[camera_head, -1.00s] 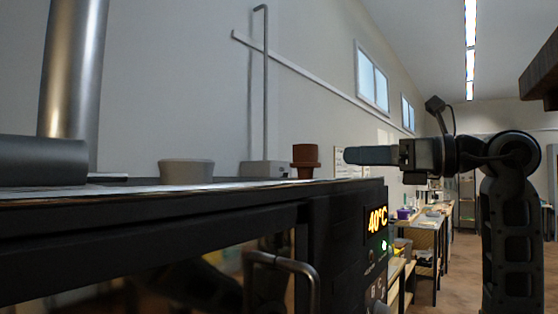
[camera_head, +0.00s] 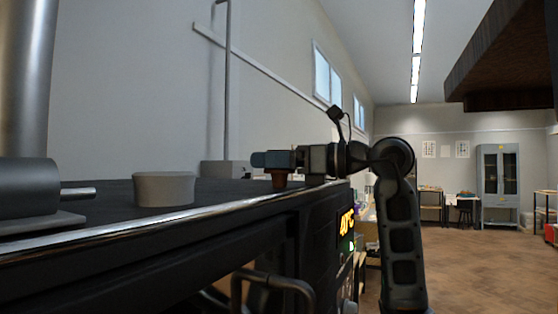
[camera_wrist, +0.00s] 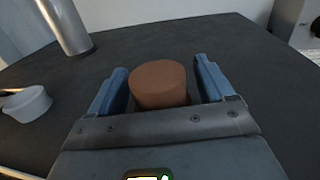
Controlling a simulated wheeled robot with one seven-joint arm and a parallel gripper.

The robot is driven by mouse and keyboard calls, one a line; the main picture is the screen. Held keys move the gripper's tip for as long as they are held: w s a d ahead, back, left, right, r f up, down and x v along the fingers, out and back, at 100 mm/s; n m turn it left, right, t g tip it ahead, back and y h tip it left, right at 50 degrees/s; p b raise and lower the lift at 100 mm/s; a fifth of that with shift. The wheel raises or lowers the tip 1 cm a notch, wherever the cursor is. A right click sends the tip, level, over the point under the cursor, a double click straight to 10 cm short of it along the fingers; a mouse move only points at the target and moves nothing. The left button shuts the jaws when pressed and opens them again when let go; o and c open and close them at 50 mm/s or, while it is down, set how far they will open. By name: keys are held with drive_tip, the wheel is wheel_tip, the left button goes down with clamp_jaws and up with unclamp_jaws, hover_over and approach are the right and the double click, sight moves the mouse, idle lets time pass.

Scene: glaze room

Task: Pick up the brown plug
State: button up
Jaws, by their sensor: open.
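The brown plug (camera_wrist: 160,82) stands on the dark top of the kiln (camera_wrist: 225,50). In the wrist view it sits between the two blue fingers of my gripper (camera_wrist: 165,84), with a visible gap on each side. My gripper is open. In the head view the plug (camera_head: 279,181) shows only in its lower part, below and behind my gripper (camera_head: 272,159), which hides its top.
A pale round plug (camera_head: 165,188) stands on the kiln top to the left. A metal pipe (camera_wrist: 68,25) rises further back. A stand with a thin rod (camera_head: 226,170) is near the wall. The kiln's front edge and handle (camera_head: 272,284) face me.

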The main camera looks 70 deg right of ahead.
drive_tip(key=shift+w, duration=0.3)
drive_tip(key=shift+c, duration=0.3)
drive_tip(key=c, duration=1.1)
drive_tip(key=shift+r, duration=0.15)
